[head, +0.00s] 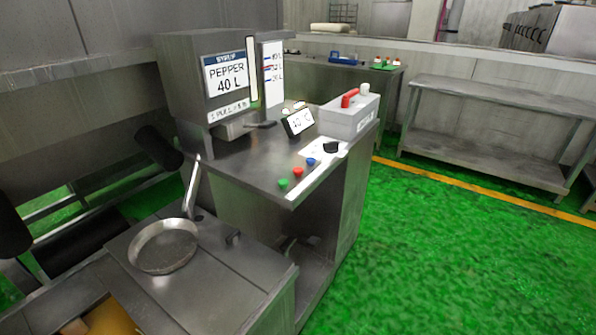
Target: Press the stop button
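A red button (298,171) sits on a pale strip along the front edge of the steel counter (240,160). A green button (283,183) is to its left and nearer, and a blue button (311,162) is to its right and farther. A black knob (330,147) is beyond the blue one. No label reading "stop" can be made out on the buttons. Neither of my grippers shows in the head view, and nothing covers the buttons.
A grey dispenser labelled PEPPER 40 L (188,85) stands on the counter, with a small display (298,121) and a white box with a red lever (346,115). A pan (164,246) sits on the lower steel surface in front. Green floor (440,260) is clear at right.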

